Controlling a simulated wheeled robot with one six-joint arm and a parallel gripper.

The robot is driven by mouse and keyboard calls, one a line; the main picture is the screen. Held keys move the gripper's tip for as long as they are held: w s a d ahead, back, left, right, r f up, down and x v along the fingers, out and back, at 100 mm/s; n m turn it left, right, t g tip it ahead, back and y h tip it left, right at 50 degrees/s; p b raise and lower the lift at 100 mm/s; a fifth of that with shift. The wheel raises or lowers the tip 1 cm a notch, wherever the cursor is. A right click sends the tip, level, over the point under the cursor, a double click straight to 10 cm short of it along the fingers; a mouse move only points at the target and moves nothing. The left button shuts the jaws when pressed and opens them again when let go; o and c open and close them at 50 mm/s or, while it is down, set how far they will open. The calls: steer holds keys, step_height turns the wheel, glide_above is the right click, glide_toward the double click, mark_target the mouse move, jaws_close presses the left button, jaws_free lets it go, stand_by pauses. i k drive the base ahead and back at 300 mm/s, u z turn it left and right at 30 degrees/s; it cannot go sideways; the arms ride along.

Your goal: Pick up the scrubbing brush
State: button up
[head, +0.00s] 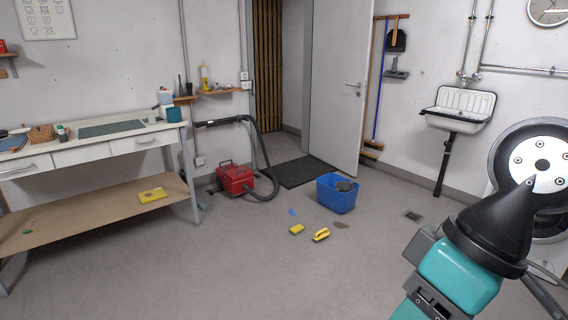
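A small yellow object with a raised, handle-like top, seemingly the scrubbing brush (321,234), lies on the grey floor near the middle of the room. It is in front of a blue tub and right of a yellow block like a sponge (296,229). It is small in the picture, so its bristles cannot be made out. My teal and black arm fills the lower right, well apart from the brush. My gripper is not in view.
The blue tub (337,195) holds something dark. A red vacuum cleaner (235,180) with a black hose stands left of it. A workbench (100,148) lines the left wall. A white front-loading machine is partly hidden behind my arm. The near floor is clear.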

mark_target(324, 233)
steer(key=i, duration=4.35)
steer(key=z, duration=0.1)
